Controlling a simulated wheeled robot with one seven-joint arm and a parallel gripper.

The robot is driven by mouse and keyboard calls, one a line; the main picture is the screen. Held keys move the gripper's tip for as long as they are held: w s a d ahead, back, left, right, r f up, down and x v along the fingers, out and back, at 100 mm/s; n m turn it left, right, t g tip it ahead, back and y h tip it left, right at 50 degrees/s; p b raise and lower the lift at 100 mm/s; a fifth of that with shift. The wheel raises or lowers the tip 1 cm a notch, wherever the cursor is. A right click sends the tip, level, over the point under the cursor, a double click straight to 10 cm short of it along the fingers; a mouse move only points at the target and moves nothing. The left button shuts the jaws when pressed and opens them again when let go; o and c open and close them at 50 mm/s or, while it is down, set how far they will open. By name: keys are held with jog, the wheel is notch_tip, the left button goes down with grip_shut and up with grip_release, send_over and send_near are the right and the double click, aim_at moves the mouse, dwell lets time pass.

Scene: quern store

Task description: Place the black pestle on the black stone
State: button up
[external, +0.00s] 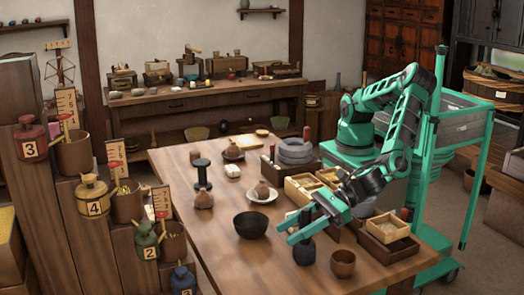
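A black spool-shaped piece (202,174) with a narrow waist stands upright on the wooden table, left of centre. A dark, narrow-necked upright object (304,252) stands near the front edge, below my fingers. I cannot tell for certain which of these is the black pestle. No flat black stone is clearly recognisable; a stack of round grey stones (295,151) sits at the back right. My gripper (292,229) is open, its two teal fingers pointing left and spread apart. They are at the neck of the dark object; contact cannot be told.
A black bowl (251,225) lies left of my gripper and a brown cup (343,263) to its right. Wooden trays (385,226) crowd the table's right side. Numbered jars on stepped shelves stand at left. The table's front left (225,260) is clear.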

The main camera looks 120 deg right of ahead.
jog(key=shift+r, duration=0.1)
jog(key=v, duration=1.2)
jog(key=shift+d, duration=0.1)
